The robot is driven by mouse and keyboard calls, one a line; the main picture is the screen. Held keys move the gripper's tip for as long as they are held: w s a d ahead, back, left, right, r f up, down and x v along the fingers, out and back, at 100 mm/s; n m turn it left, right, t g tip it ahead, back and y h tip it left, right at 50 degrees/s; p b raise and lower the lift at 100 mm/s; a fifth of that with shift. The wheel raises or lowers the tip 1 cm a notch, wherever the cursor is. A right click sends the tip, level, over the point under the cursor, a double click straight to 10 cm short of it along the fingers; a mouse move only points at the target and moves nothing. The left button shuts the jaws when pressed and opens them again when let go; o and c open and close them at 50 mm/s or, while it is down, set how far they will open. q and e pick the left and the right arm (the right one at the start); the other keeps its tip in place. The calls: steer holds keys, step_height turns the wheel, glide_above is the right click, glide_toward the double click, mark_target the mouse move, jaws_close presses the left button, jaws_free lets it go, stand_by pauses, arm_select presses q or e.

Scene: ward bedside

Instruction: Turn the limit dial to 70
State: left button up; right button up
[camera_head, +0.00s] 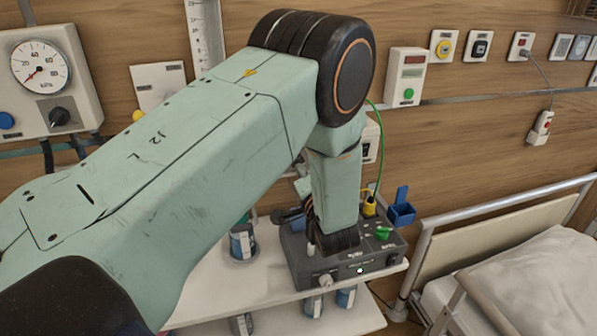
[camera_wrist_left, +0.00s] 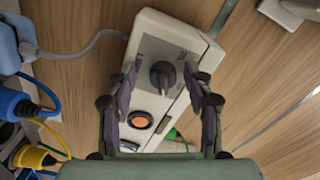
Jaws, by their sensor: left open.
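A black dial knob (camera_wrist_left: 162,76) sits on a pale wall box (camera_wrist_left: 150,30), with an orange round button (camera_wrist_left: 139,120) below it. My left gripper (camera_wrist_left: 160,82) is open, its two fingers on either side of the knob in the wrist view; whether they touch it I cannot tell. The dial's markings are too small to read. In the head view a small part of a pale box (camera_head: 371,141) shows on the wall beside my left arm, which hides the dial and the gripper. My right gripper is not in view.
A bed rail (camera_head: 510,208) is at the right. A gauge box (camera_head: 50,80) hangs at left. Blue (camera_wrist_left: 15,103) and yellow (camera_wrist_left: 38,158) plugs are at the wrist view's left.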

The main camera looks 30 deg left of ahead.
arm_select(q)
steer(key=shift+w+d+r, duration=0.15)
steer(key=shift+d, duration=0.1)
steer(key=shift+s+d+r, duration=0.15)
steer(key=shift+s+r, duration=0.1)
steer(key=shift+c, duration=1.2)
steer(key=shift+w+a+f, duration=0.1)
steer(key=shift+a+f, duration=0.15)
steer(key=shift+a, duration=0.2)
steer(key=c, duration=0.3)
steer(key=shift+d, duration=0.2)
jaws_close()
